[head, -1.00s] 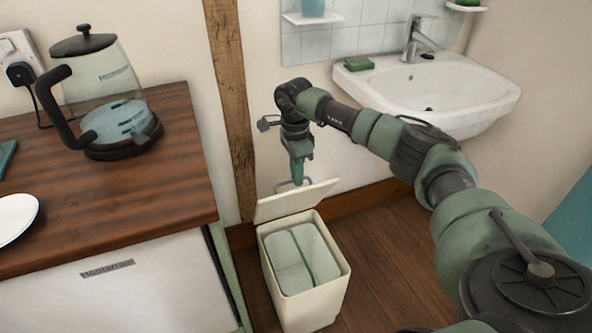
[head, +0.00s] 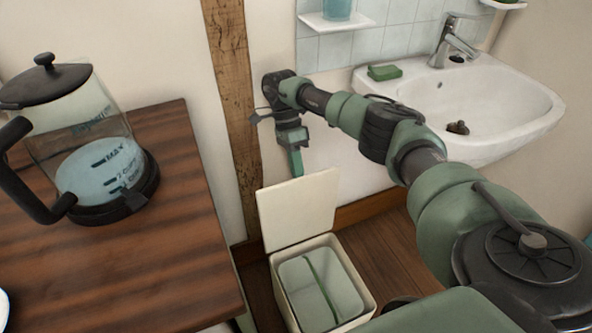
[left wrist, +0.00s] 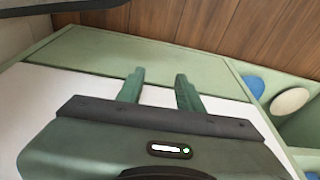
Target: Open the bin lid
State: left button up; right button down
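The cream bin (head: 280,288) stands on the floor in the head view, its top uncovered. Its lid (head: 299,210) is raised, standing steeply at the back of the bin. A pale inner liner with a green strip shows inside. My right gripper (head: 297,172) points down just behind and above the lid. Its fingers overlap from this angle, so their gap is not visible, and it holds nothing that I can see. In the left wrist view, my left gripper (left wrist: 159,75) has its two green fingers apart with nothing between them.
A wooden counter (head: 180,250) with a glass kettle (head: 95,150) is left of the bin. A white sink (head: 500,100) with a green soap (head: 384,72) is at the right. A timber post (head: 232,100) stands behind. My right arm crosses above the floor.

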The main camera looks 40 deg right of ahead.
jog(key=shift+s+f, duration=0.15)
jog(key=shift+f, duration=0.1)
jog(key=c, duration=1.6)
grip_release()
jog(key=shift+o, duration=0.4)
jog(key=shift+r, duration=0.15)
